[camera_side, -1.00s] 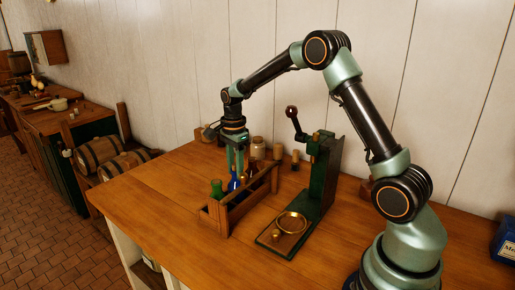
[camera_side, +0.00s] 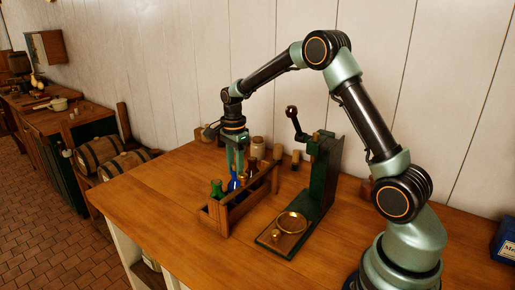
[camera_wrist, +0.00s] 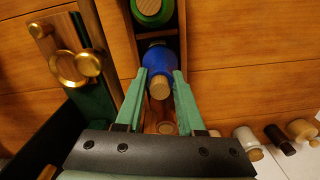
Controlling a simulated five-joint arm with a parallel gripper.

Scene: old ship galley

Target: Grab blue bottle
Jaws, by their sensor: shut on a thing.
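The blue bottle (camera_side: 233,184) stands in the wooden caddy (camera_side: 228,216), just behind the green bottle (camera_side: 217,188). My gripper (camera_side: 236,172) reaches down into the caddy from above and is shut on the blue bottle. In the wrist view the blue bottle (camera_wrist: 158,70), with its cork on top, sits between the two green fingers of my gripper (camera_wrist: 160,86). The green bottle (camera_wrist: 152,10) is in the compartment ahead of it. The lower part of the blue bottle is hidden by the caddy wall in the side view.
A dark green press (camera_side: 322,180) with a lever and a brass ring (camera_side: 292,222) on its base stands right of the caddy. Several jars and corked bottles (camera_side: 258,147) stand behind, near the wall. The table's front left (camera_side: 165,213) is clear.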

